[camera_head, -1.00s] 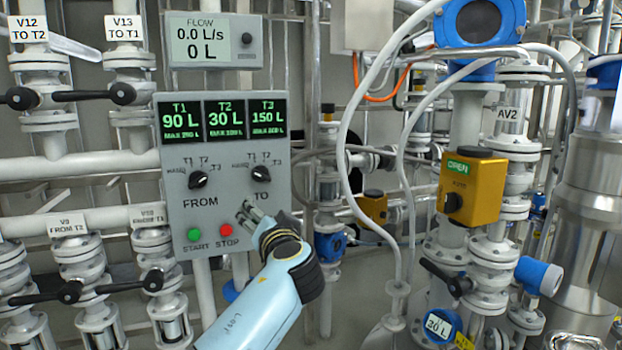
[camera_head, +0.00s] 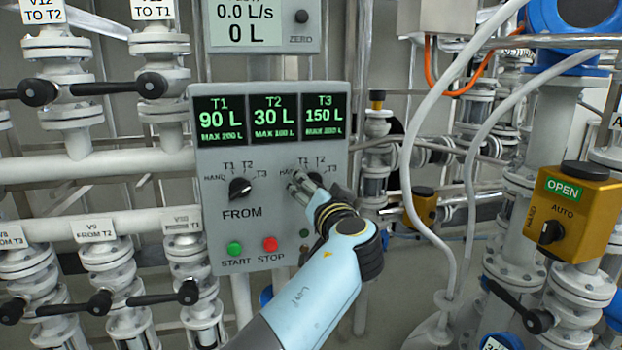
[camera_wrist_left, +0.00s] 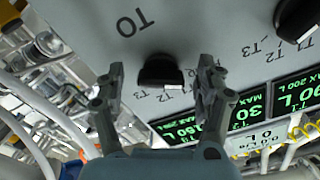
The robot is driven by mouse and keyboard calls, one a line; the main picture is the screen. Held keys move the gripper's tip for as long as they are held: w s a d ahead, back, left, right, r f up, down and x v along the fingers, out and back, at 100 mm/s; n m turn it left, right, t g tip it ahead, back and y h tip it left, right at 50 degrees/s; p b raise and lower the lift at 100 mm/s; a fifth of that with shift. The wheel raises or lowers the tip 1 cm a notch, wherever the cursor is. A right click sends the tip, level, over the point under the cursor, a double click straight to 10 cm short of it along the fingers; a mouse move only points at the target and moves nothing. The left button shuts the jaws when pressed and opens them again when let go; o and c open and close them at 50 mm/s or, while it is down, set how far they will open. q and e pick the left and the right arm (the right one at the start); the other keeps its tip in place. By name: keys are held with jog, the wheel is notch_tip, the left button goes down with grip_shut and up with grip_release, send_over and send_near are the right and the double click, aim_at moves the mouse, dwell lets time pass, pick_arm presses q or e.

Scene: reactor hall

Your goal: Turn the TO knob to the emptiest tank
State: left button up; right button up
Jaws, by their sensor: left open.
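The grey control panel (camera_head: 222,207) shows T1 at 90 L, T2 at 30 L and T3 at 150 L on green displays. The black TO knob (camera_wrist_left: 160,72) shows upside down in the left wrist view, with HAND, T1, T2 and T3 marks around it. I cannot tell its exact setting. In the head view my gripper largely hides it. My left gripper (camera_head: 305,180) is at the knob, open; in the left wrist view its fingers (camera_wrist_left: 158,78) stand on either side of the knob, with gaps. My right gripper is not in view.
The FROM knob (camera_head: 240,188) is left of the TO knob. The green START button (camera_head: 235,248) and red STOP button (camera_head: 270,244) are below. A flow meter (camera_head: 262,25) hangs above. Valves with black handles (camera_head: 150,85) stand left; a yellow actuator (camera_head: 565,212) and hoses are right.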

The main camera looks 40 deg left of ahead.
pick_arm(q)
jog(key=shift+a, duration=0.1)
jog(key=c, duration=1.2)
jog(key=shift+o, duration=0.2)
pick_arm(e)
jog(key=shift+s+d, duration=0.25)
